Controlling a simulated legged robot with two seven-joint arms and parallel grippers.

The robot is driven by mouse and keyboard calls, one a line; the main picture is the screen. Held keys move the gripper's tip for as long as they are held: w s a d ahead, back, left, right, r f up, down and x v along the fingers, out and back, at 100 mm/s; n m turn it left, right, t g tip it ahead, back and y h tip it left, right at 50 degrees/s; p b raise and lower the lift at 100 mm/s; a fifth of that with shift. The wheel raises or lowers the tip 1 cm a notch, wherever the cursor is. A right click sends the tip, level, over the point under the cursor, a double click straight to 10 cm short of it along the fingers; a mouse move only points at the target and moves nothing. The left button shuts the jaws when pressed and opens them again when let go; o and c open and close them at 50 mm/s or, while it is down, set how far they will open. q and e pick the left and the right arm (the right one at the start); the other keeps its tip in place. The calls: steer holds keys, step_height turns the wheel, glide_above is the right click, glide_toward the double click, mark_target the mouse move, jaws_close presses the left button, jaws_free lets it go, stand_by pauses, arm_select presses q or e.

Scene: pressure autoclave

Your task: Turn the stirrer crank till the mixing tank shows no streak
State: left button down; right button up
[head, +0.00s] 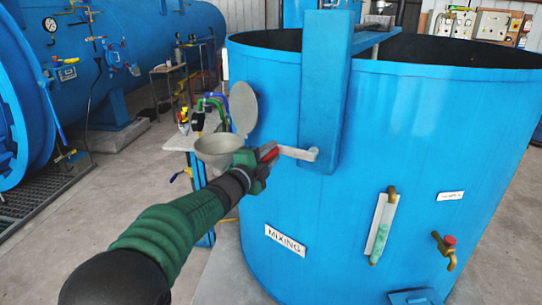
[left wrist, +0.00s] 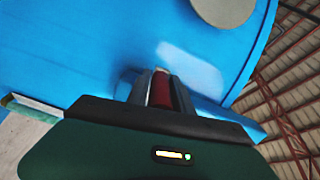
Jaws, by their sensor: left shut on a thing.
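The blue mixing tank (head: 330,210) fills the right half of the head view, with a "MIXING" label (head: 285,240) low on its front. The grey stirrer crank (head: 297,153) is on the blue upright box (head: 325,85) at the tank's side, its arm pointing left. My left gripper (head: 268,154) is shut on the crank's red handle, which shows between the fingers in the left wrist view (left wrist: 161,90). A sight glass (head: 382,228) on the tank front looks pale above and green below. The tank's contents are hidden. My right gripper is not in view.
A grey bowl (head: 219,147) with a raised round lid (head: 243,108) is close beside my left gripper. A brass valve with a red knob (head: 446,248) sticks out at the tank's right. A large blue autoclave (head: 130,45) stands behind left. Concrete floor is open between.

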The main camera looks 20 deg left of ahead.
arm_select(q)
steer(key=shift+r, duration=0.4)
steer(key=c, duration=1.2)
jaws_free()
steer(key=shift+f, duration=0.1)
steer(key=shift+o, duration=0.3)
steer(key=shift+d, duration=0.1)
steer(key=shift+f, duration=0.1)
steer(key=shift+s, duration=0.1)
steer(key=s+a, duration=0.1)
steer(key=s, duration=1.5)
steer(key=shift+s+a, duration=0.3)
steer(key=shift+a, duration=0.1)
steer(key=shift+f, duration=0.1)
